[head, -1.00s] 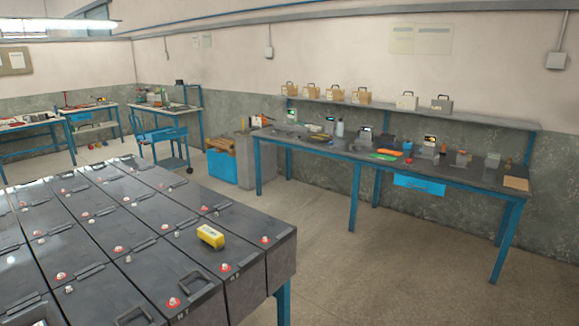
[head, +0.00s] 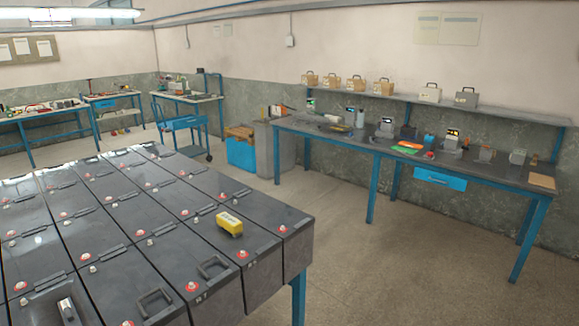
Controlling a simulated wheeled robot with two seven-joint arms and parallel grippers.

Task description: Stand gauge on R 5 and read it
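A yellow block-shaped device (head: 229,224), with a pale label on its upper face, lies on top of a dark battery near the right end of the rows. It may be the gauge; no reading on it can be made out. The dark grey batteries (head: 215,288) stand side by side in rows, with red and pale terminals and black handles. Their front labels are too small to read surely, so I cannot tell which is R 5. Neither of my grippers is in view.
A small grey metallic object (head: 68,310) sits on a battery at bottom left. A long blue-legged bench (head: 395,152) with instruments stands at right, under a shelf (head: 437,103) of cases. A blue cart (head: 183,123) stands further back. The floor (head: 400,262) between batteries and bench is clear.

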